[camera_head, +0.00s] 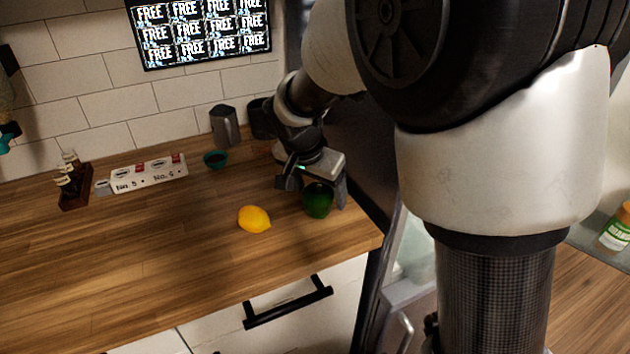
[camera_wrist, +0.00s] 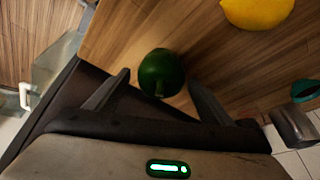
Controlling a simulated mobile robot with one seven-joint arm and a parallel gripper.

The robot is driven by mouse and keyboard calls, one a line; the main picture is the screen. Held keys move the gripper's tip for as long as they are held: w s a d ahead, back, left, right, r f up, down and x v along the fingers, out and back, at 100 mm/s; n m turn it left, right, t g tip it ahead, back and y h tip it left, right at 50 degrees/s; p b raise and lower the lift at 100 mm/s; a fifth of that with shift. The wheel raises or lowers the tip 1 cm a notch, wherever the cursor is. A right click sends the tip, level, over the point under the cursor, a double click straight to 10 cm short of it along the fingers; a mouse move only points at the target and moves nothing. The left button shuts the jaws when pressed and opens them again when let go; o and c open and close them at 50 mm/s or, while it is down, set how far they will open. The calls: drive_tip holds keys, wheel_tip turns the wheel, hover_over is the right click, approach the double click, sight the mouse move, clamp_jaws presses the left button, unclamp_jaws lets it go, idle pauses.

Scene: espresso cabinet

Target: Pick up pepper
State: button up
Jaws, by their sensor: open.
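The pepper (camera_head: 318,201) is dark green and rounded. It rests on the wooden counter near its right edge. It also shows in the wrist view (camera_wrist: 161,72), just beyond and between the fingertips. My gripper (camera_head: 312,190) is open above the pepper, with a finger on either side of it in the head view. In the wrist view, my gripper's two fingers (camera_wrist: 158,82) are spread apart with nothing held between them. Whether a finger touches the pepper cannot be told.
A yellow lemon (camera_head: 254,219) lies left of the pepper on the counter (camera_head: 150,260). A teal bowl (camera_head: 215,159), a grey pitcher (camera_head: 224,127), a white box (camera_head: 149,172) and a small bottle rack (camera_head: 74,190) stand farther back. The front left counter is clear.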

sight(319, 189)
drive_tip(key=x, duration=0.3)
drive_tip(key=shift+w+f, duration=0.1)
drive_tip(key=shift+w, duration=0.15)
drive_tip(key=c, duration=1.2)
drive_tip(key=shift+o, duration=0.2)
